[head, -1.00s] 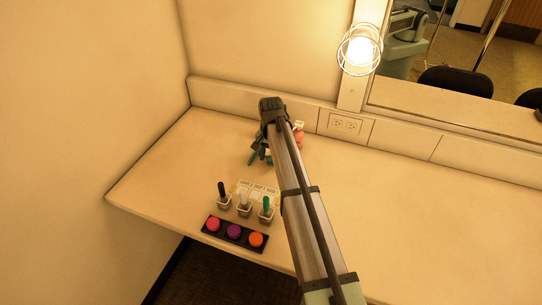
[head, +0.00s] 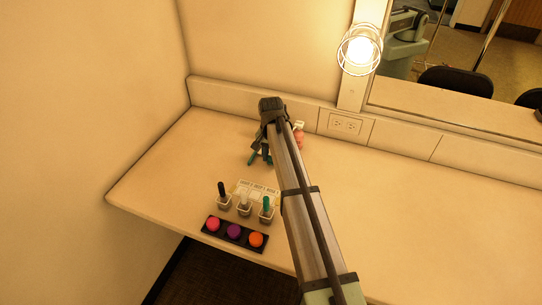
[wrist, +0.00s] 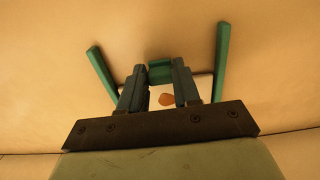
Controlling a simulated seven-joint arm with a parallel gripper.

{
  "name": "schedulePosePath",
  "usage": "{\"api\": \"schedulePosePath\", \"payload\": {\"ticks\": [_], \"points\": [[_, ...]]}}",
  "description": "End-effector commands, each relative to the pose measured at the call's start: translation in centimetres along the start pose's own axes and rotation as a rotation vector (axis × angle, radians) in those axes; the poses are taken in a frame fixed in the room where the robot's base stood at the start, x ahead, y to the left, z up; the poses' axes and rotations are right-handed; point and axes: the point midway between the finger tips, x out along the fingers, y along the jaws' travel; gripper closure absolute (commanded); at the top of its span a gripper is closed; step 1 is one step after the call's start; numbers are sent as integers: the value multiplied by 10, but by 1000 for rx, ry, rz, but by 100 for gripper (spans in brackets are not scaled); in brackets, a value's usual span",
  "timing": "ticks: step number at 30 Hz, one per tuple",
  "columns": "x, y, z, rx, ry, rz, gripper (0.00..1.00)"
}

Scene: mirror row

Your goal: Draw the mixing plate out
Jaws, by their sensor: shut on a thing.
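The mixing plate (wrist: 192,92) is a pale plate with an orange-brown smear, seen between and behind my fingers in the wrist view. A green block (wrist: 160,70) shows between my fingertips and seems to be part of it. My gripper (wrist: 160,78) is shut on the plate, as far as I can tell at this green part. Two green bars stand apart on either side of the fingers, a left bar (wrist: 101,72) and a right bar (wrist: 222,62). In the head view, my gripper (head: 262,150) is low at the back of the counter, and my arm hides most of the plate.
A pink bottle (head: 299,135) stands behind my arm. In front are a white labelled tray (head: 258,188), small cups holding dark, pale and green tools, and a black palette (head: 245,239) with pink, purple and orange pots. The counter (head: 420,220) is clear on the right.

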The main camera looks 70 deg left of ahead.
Motion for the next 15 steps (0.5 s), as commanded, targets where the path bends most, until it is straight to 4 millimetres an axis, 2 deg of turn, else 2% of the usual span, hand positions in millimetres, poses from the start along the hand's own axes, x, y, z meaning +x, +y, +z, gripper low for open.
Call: {"api": "schedulePosePath", "payload": {"ticks": [5, 12, 15], "points": [[0, 1, 13, -1, 0, 0, 100], [0, 2, 61, -2, 0, 0, 100], [0, 1, 70, -2, 0, 0, 100]]}}
